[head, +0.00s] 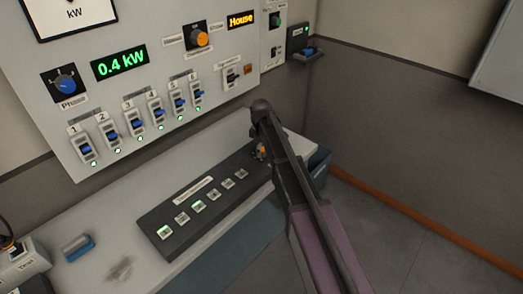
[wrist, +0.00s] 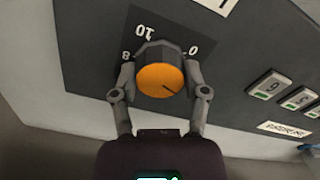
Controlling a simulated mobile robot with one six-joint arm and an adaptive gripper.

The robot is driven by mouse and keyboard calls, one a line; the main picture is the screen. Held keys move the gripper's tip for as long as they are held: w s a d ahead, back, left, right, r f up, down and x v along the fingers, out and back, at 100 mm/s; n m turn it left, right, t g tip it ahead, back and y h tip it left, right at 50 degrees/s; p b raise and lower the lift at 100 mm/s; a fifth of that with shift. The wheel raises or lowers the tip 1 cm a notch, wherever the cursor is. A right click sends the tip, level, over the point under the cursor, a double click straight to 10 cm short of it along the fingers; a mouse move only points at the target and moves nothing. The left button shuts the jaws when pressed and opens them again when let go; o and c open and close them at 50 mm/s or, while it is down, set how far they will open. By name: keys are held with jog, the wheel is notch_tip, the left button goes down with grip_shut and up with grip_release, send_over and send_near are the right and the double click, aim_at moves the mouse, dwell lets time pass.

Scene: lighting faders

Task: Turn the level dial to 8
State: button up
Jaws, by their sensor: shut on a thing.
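The level dial is an orange round knob (wrist: 161,80) on a dark panel, seen close in the wrist view. The marks 10, 8 and 0 show around it, upside down. A short dark pointer line on its face points to the lower right, away from the 8. My gripper (wrist: 160,73) is shut on the knob, one finger on each side. The fingers hide part of the scale. In the head view only a bit of orange on the dial (head: 262,150) shows beside my arm, which hides the rest.
The dark desk panel (head: 160,217) has a row of square lit buttons. Floor at right is clear.

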jog(key=m, duration=0.4)
jog(key=shift+s+d+m, duration=0.1)
jog(key=shift+s+m, duration=0.15)
jog(key=shift+m, duration=0.05)
jog(key=m, duration=0.3)
jog(key=shift+m, duration=0.3)
jog(key=m, duration=1.4)
jog(key=shift+m, duration=0.3)
jog(key=m, duration=0.3)
jog(key=shift+m, duration=0.3)
jog(key=m, duration=0.3)
jog(key=shift+m, duration=0.4)
